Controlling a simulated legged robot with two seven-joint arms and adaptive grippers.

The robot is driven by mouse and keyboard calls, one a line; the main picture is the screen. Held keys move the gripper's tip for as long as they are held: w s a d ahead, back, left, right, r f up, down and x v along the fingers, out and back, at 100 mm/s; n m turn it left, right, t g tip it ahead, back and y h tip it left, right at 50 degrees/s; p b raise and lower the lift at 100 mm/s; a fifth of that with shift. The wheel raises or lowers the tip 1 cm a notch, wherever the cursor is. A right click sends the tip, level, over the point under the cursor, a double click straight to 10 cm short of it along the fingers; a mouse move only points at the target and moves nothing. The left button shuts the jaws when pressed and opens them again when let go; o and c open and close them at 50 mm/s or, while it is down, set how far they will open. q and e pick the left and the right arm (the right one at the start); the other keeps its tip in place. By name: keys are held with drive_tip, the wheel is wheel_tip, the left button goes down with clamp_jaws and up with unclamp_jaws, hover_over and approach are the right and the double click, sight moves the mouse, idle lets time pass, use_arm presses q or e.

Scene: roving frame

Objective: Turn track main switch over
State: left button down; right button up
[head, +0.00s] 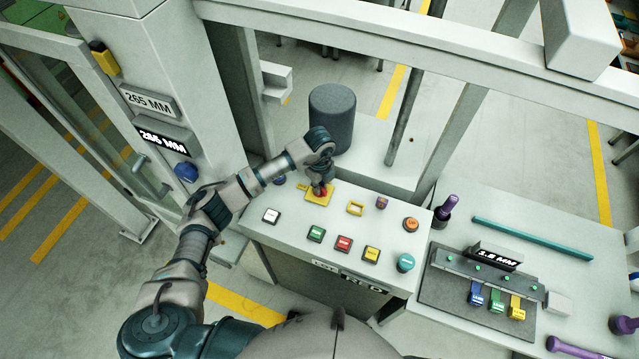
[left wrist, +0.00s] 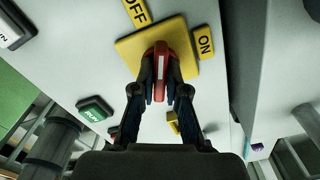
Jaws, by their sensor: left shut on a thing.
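The main switch is a red rotary handle (left wrist: 161,68) with a white stripe, on a yellow square plate (left wrist: 186,60) on the control desk. In the left wrist view an OFF label (left wrist: 136,12) is at the plate's upper left and an ON label (left wrist: 204,42) at its right. The handle's stripe runs nearly upright in that view, its far end between the two labels. My left gripper (left wrist: 161,92) is shut on the handle, one finger on each side. In the head view my left gripper (head: 320,186) covers much of the switch on its plate (head: 314,197).
The desk (head: 285,232) bears several coloured buttons, including a green one (head: 316,234) and a red one (head: 343,244) close by. A dark grey cylinder (head: 332,118) stands behind the switch. A post (head: 215,90) rises at the left. A second bench (head: 520,210) is at the right.

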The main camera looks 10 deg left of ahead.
use_arm(q)
drive_tip(key=n+p, duration=0.1)
drive_tip(key=n, duration=0.3)
drive_tip(key=shift+n+p, duration=0.3)
drive_tip(key=shift+p, duration=0.05)
idle(0.4)
drive_tip(key=c, duration=1.2)
unclamp_jaws()
drive_tip(key=shift+w, duration=0.1)
wheel_tip(320, 180, up, 12)
drive_tip(key=shift+f, duration=0.2)
